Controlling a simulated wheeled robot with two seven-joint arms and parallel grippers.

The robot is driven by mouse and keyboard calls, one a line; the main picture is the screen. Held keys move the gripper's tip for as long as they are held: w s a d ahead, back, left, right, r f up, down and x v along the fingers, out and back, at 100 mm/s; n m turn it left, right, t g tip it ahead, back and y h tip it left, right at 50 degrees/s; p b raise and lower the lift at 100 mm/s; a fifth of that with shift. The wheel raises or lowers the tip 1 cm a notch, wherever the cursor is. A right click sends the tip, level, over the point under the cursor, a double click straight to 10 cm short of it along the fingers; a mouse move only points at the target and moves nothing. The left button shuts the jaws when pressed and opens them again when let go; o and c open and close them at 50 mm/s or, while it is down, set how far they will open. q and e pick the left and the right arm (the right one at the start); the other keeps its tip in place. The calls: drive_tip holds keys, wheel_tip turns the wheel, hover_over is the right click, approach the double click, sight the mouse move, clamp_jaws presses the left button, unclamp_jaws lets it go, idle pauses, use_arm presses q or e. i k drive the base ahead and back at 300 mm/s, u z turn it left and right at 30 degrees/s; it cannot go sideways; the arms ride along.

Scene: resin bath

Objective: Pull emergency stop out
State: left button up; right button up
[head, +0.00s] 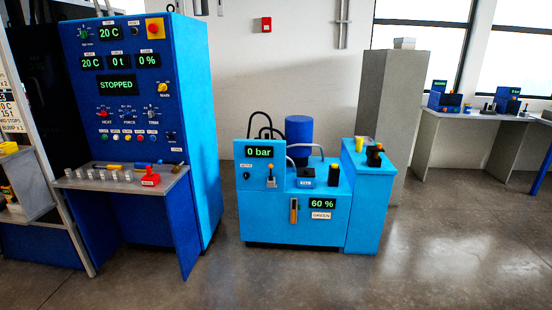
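The emergency stop (155,28) is a red round button on a yellow square plate, at the upper right of the front of the tall blue control cabinet (185,110). Whether the button is pressed in or out is too small to tell. A green-lettered display (117,85) on the cabinet reads "STOPPED". Displays above it read 20 C, 0 t and 0 %. Neither of my grippers shows in the head view.
A grey shelf (95,182) with small metal pieces and a red block (150,178) juts out below the panel. A light-blue hydraulic unit (290,215) stands to the right. Shelving is at the far left. Grey floor (330,280) in front is clear.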

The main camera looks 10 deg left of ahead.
sight(153, 28)
drive_tip(key=u, duration=0.2)
drive_tip(key=i, duration=2.25)
drive_tip(key=u, duration=0.3)
